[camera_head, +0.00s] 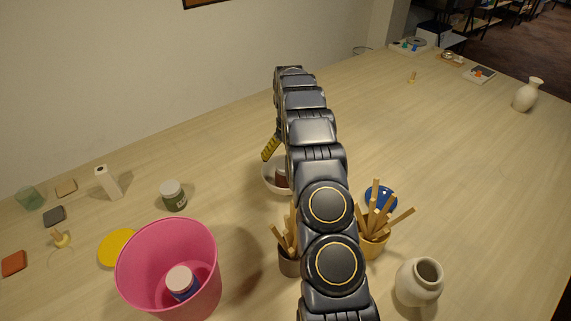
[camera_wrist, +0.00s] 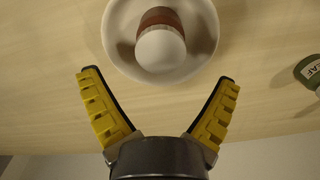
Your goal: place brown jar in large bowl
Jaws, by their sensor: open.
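The brown jar (camera_wrist: 160,42), with a pale rounded lid, lies inside the white large bowl (camera_wrist: 114,50) in the wrist view. The jar looks tilted or on its side there; its exact lean is hard to tell. In the head view my arm partly covers the bowl (camera_head: 268,184) and the jar (camera_head: 282,178). My gripper (camera_wrist: 157,83) is open and empty, its yellow-padded fingers spread apart just off the bowl's rim, not touching the jar. In the head view one yellow finger shows to the left of my arm, above the bowl.
A pink bucket (camera_head: 136,262) holding a white-lidded blue jar (camera_head: 182,282) stands front left. A green jar (camera_head: 173,195) stands left of the bowl. Two cups of wooden tools (camera_head: 288,262) (camera_head: 373,243) and a cream vase (camera_head: 417,284) are near the front.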

